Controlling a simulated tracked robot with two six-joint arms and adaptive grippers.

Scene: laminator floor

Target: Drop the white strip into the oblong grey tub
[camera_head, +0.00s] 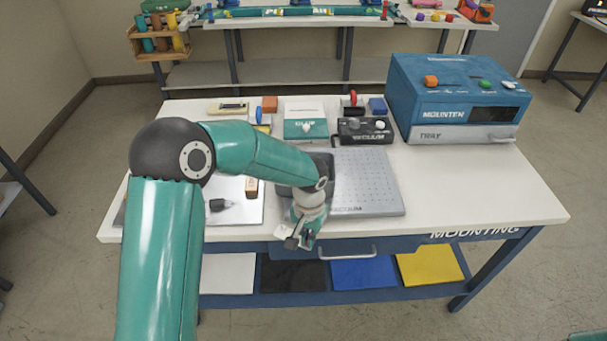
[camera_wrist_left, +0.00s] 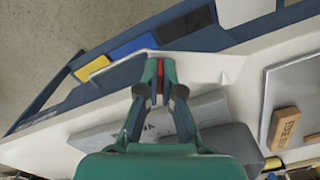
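My left gripper (camera_head: 300,240) is low over the front edge of the table. In the left wrist view its fingers (camera_wrist_left: 160,68) are close together, with a thin red sliver between them. A pale flat shape (camera_wrist_left: 205,66) lies by the fingertips; I cannot tell whether it is the white strip in the grip or part of the table edge. I cannot make out the white strip elsewhere. A dark grey rounded tub (camera_head: 327,170) stands behind my left wrist, partly hidden by the arm; it also shows in the left wrist view (camera_wrist_left: 232,139).
A grey perforated plate (camera_head: 367,182) lies right of the tub. A blue machine (camera_head: 450,85) stands at the back right. A wooden block (camera_wrist_left: 285,127) lies on a pale sheet at the left. A drawer handle (camera_head: 346,252) sticks out in front. The table's right front is clear.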

